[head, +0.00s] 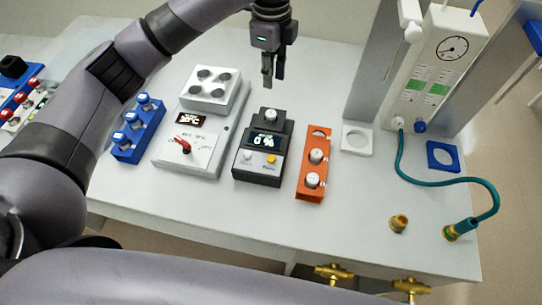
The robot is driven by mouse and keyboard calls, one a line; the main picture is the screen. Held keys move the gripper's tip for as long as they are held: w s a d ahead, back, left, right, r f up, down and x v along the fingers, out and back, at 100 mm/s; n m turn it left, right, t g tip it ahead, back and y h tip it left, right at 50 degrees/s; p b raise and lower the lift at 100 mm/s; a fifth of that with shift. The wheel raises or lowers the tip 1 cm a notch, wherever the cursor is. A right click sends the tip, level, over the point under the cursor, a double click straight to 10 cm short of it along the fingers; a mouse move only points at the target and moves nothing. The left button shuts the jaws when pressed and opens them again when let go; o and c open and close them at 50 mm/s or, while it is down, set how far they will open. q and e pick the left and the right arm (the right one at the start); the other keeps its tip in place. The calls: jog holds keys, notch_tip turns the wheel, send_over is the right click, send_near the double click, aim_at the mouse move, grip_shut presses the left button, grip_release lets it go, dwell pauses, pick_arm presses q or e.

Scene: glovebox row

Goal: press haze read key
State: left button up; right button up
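The haze meter (259,166) is a small black device in the middle of the bench. Its lit display (266,142) reads 0 %. A white-capped vial (270,115) stands in the rear part. My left gripper (273,80) hangs fingers down, above and behind the meter, apart from it. Its fingers look close together, but whether they meet is unclear. My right gripper is out of view.
Left of the meter stand a hotplate-like unit (201,155) with a red switch and a blue rack (131,144) of capped vials. Right of it is an orange rack (308,190) with white-capped vials. A gauge panel (416,98) with a teal hose stands at the right.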

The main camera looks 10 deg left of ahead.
pick_arm(q)
grip_shut()
dwell(1.2)
